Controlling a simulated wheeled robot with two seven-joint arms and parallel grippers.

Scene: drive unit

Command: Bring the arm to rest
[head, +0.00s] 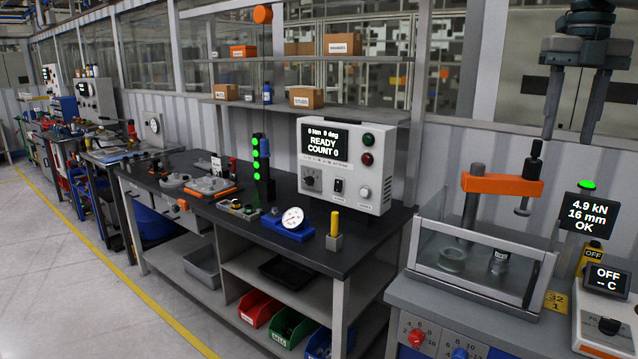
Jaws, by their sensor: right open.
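My right gripper (568,139) hangs fingers-down at the upper right, above the press station. Its two dark fingers are apart with nothing between them. It appears in front of the corrugated wall and touches nothing that I can see. My left gripper is not in view. The press (502,185) below has an orange crossbar and a clear guard around its base.
A display (587,225) reading "4.9 kN 16 mm OK" and a smaller "OFF -- C" unit (606,279) stand right of the press. The floor at left is clear.

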